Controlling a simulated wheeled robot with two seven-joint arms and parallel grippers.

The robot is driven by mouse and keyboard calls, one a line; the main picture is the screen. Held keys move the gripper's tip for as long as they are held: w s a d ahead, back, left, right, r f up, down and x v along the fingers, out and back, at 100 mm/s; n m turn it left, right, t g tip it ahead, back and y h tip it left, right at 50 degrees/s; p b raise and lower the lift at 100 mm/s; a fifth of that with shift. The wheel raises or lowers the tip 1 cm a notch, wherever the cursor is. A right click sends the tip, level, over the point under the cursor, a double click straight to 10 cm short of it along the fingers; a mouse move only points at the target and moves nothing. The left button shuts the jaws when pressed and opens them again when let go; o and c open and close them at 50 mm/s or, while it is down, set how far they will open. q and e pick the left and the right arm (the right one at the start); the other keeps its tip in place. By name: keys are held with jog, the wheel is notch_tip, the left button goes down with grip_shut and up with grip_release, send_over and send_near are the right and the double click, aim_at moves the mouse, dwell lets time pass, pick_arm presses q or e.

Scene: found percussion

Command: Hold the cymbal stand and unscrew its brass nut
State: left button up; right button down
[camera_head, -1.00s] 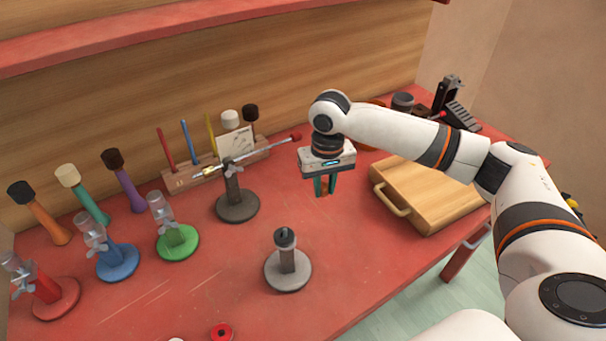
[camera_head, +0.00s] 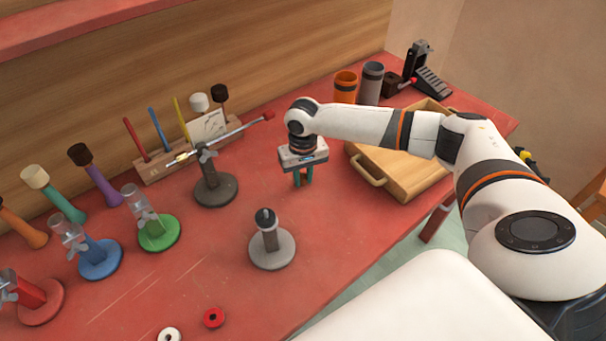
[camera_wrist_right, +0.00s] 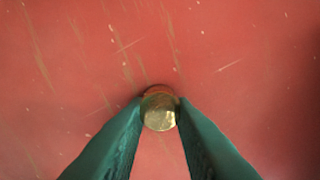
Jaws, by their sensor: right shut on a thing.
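My right gripper (camera_head: 302,178) points straight down over the red table, behind and right of a short stand. In the right wrist view its green fingers (camera_wrist_right: 160,112) are shut on a small round brass nut (camera_wrist_right: 159,110), with only table surface behind it. The short stand (camera_head: 272,250) has a round grey base, a dark post and a black top, and stands upright and free. No brass shows on its top, and nothing holds it. I cannot tell for sure that it is the cymbal stand. My left gripper is out of view.
A dark stand (camera_head: 215,190) carries a long tilted rod. Green (camera_head: 160,234), blue (camera_head: 101,260) and red (camera_head: 40,305) stands line the left, with mallets behind. Red (camera_head: 214,318) and white (camera_head: 169,335) rings lie in front.

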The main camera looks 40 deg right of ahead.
aim_at(303, 178)
jog(key=c, duration=1.2)
grip_release()
jog(key=shift+f, duration=0.1)
jog(key=shift+c, duration=0.2)
jog(key=shift+r, duration=0.2)
notch_tip(303, 178, up, 12)
jog(key=shift+b, duration=0.35)
